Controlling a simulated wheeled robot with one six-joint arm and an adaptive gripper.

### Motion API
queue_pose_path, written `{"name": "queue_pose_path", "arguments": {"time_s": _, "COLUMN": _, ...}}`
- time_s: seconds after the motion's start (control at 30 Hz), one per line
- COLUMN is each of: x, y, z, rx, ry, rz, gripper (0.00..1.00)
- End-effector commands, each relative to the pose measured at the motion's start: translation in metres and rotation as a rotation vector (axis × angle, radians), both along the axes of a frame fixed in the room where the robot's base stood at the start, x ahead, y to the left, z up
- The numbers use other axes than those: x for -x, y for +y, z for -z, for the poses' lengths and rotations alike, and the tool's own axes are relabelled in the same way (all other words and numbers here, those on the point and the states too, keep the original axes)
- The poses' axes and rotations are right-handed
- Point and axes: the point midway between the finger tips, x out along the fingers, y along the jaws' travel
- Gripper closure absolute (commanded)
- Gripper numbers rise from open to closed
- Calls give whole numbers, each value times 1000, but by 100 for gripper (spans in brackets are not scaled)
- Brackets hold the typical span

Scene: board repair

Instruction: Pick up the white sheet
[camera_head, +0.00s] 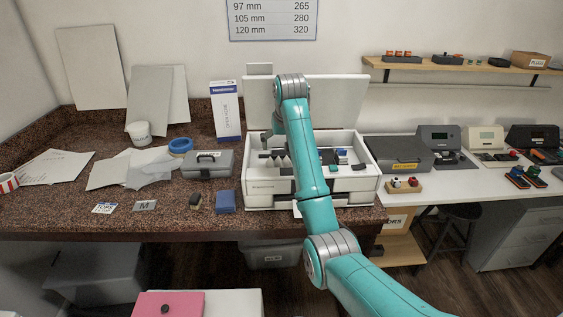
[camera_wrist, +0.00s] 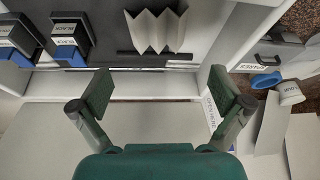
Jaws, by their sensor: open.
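A white pleated sheet (camera_wrist: 158,30) stands in zigzag folds inside an open white machine (camera_head: 262,200) in the wrist view. My gripper (camera_wrist: 160,82) is open and empty, its two green pads wide apart. The sheet is beyond the fingertips in the picture, between them left to right, and apart from them. In the head view my arm covers part of the machine, and the gripper is hard to make out. Flat pale sheets (camera_head: 112,170) and a printed white paper (camera_head: 55,168) also lie on the counter at the left.
The machine's lid (camera_head: 345,100) stands raised behind it. Black-and-blue cartridges (camera_wrist: 70,38) sit inside at the wrist view's left. A grey case (camera_head: 208,165), blue tape roll (camera_head: 180,146) and white-blue box (camera_head: 226,112) stand left of the machine. The machine's walls bound the space around the sheet.

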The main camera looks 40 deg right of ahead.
Motion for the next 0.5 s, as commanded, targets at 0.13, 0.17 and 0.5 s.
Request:
{"name": "queue_pose_path", "arguments": {"time_s": 0.13, "x": -8, "y": -3, "z": 23, "rx": -1, "ry": 3, "rz": 0, "gripper": 0}}
{"name": "queue_pose_path", "arguments": {"time_s": 0.17, "x": -9, "y": -4, "z": 27, "rx": -1, "ry": 3, "rz": 0, "gripper": 0}}
{"name": "queue_pose_path", "arguments": {"time_s": 0.5, "x": -18, "y": -8, "z": 52, "rx": -1, "ry": 2, "rz": 0, "gripper": 0}}
